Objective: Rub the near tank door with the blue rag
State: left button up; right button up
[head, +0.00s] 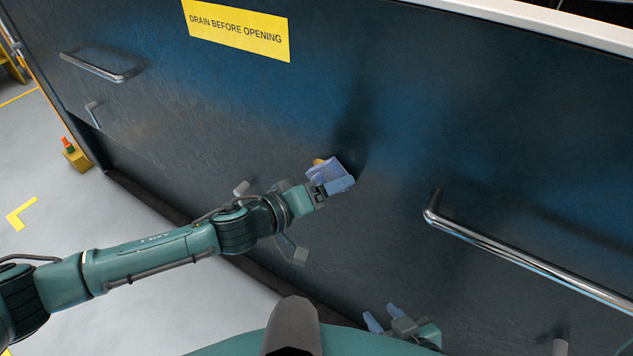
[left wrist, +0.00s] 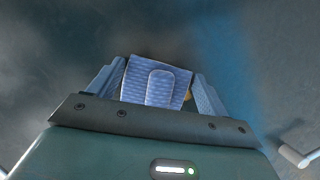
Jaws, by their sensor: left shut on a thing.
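The tank door (head: 400,110) is a large dark panel filling most of the head view, with a yellow "DRAIN BEFORE OPENING" sign (head: 237,28). My left gripper (head: 331,176) is near the middle of it, shut on the blue rag (head: 322,171). In the left wrist view the rag (left wrist: 137,78) sits between the two blue fingers, with the dark panel behind it. Whether the rag touches the panel cannot be told. My right gripper (head: 384,315) is low in the head view, its fingers apart and empty.
A long metal handle (head: 530,258) stands out from the panel at right, and another handle (head: 95,67) at upper left. A small latch (head: 93,114) is below the left handle.

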pick_arm(q)
jog(key=shift+d+r, duration=0.1)
jog(key=shift+d, duration=0.05)
jog(key=shift+w+p, duration=0.1)
jog(key=shift+p, duration=0.25)
jog(key=shift+w+a+r+p, duration=0.1)
jog(key=shift+w+a+p, duration=0.45)
jog(key=shift+w+a, duration=1)
jog(key=shift+s+a, duration=0.15)
jog(key=s+a, duration=0.3)
jog(key=s, duration=0.2)
jog(key=shift+p, duration=0.3)
jog(key=shift+a+f, duration=0.1)
jog(key=shift+f, duration=0.1)
